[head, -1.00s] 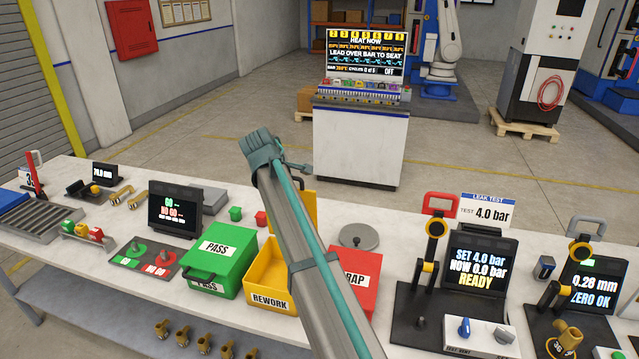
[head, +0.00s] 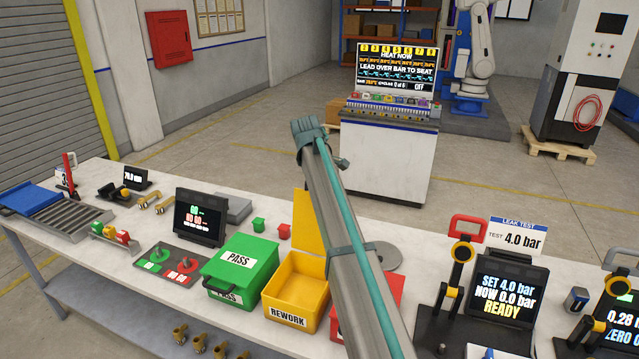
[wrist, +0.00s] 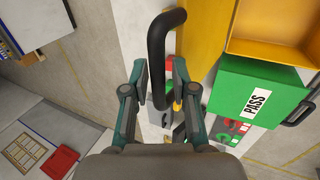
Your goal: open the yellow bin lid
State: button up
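The yellow bin (head: 285,318), marked REWORK, stands on the bench with its top uncovered. Its yellow lid (head: 302,220) stands upright at the back edge, partly hidden by my arm. A black bar handle (wrist: 157,45) stands off the lid's outer face. My gripper (wrist: 160,80) is open, with one finger on each side of the handle's near end. The fingers look apart from the bar. In the head view my gripper is hidden.
The green PASS bin (head: 243,262), lid shut, stands left of the yellow bin. The red bin (head: 396,290) is on its right, mostly behind my arm. Small green (head: 258,224) and red (head: 284,230) blocks sit behind the bins.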

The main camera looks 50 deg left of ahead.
jog(key=v, duration=1.2)
dwell(0.3)
